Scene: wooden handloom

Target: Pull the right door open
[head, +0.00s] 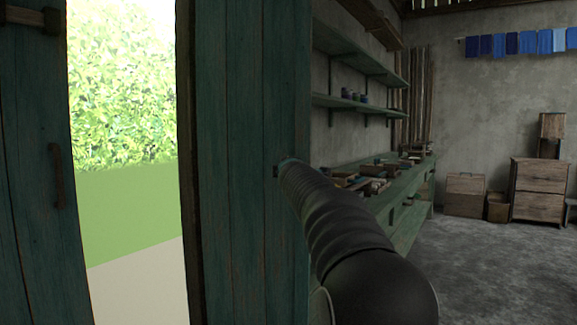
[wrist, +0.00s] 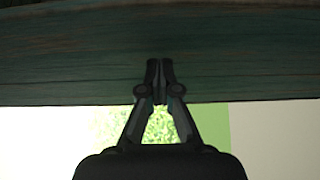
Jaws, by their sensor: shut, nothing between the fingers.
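The right door (head: 245,130) is a dark teal plank panel with a brown left edge, standing apart from the left door (head: 30,230), with a bright gap between them. The left door has a vertical handle (head: 57,175); no handle shows on the right door. My arm reaches to the right door's face near its right side; the gripper itself is not clear in the head view. In the wrist view my gripper (wrist: 160,66) is shut and empty, its fingertips overlapping teal planks (wrist: 70,75). I cannot tell whether they touch.
Greenery (head: 120,80) and pale ground show through the gap. To the right are a teal workbench (head: 408,225) with clutter, wall shelves (head: 350,106), a wooden cabinet (head: 538,190) and a crate (head: 466,195). The grey floor (head: 480,275) at lower right is clear.

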